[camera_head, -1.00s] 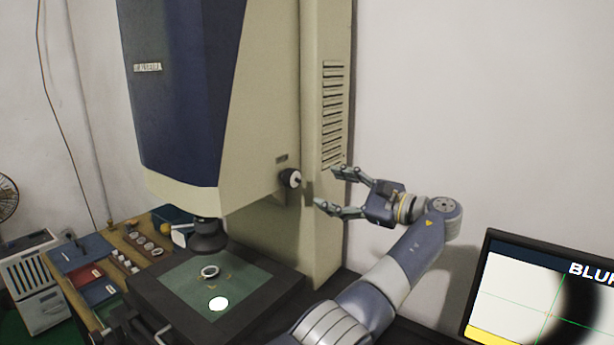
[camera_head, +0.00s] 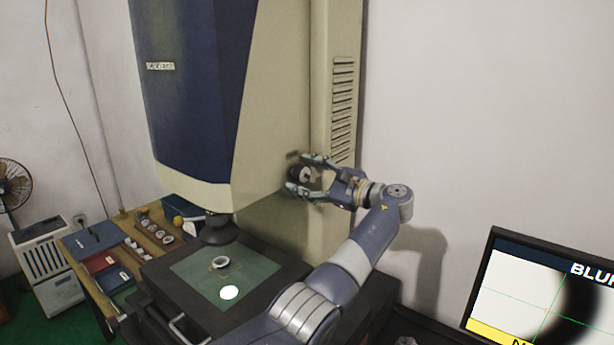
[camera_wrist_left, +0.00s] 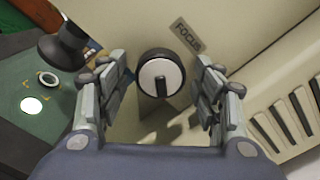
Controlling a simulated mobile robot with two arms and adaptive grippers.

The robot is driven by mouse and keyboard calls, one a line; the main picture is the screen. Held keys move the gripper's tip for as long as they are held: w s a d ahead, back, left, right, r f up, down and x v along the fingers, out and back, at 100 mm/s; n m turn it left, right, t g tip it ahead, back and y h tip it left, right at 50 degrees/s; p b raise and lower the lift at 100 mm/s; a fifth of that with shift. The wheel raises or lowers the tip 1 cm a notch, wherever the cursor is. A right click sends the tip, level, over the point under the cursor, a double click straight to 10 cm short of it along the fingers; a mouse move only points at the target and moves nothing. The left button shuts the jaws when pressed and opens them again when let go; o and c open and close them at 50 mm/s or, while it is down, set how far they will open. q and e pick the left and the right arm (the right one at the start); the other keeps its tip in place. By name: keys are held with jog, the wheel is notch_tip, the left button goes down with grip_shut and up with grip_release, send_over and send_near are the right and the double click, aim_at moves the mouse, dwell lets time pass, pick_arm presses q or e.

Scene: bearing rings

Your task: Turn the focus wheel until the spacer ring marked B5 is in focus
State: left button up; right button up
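The focus wheel (camera_head: 304,175) is a dark knob with a pale face on the side of the beige and blue machine. In the left wrist view the wheel (camera_wrist_left: 161,76) shows a dark bar across its face, below a FOCUS label (camera_wrist_left: 186,36). My left gripper (camera_head: 299,173) is open, one finger on each side of the wheel, with visible gaps in the wrist view. A pale ring (camera_head: 221,262) lies on the green stage (camera_head: 190,268); its marking is unreadable. The monitor (camera_head: 540,295) shows a blurred dark arc and text starting "BLU", cut off at the edge. My right gripper is not in view.
A dark lens (camera_head: 218,230) hangs over the stage beside a bright light spot (camera_head: 229,292). A wooden bench (camera_head: 150,243) with several rings and colored trays stands at the left. Wall space right of the machine is clear.

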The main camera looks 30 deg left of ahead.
pick_arm(q)
jog(key=c, duration=0.9)
jog(key=n+b, duration=0.2)
jog(key=b, duration=0.1)
jog(key=shift+f, duration=0.15)
jog(key=n+b, duration=0.2)
jog(key=shift+n, duration=0.3)
jog(key=shift+n+b, duration=0.8)
jog(key=shift+n, duration=0.2)
jog(key=shift+r, duration=0.2)
jog(key=o, duration=1.1)
jog(key=shift+c, duration=0.2)
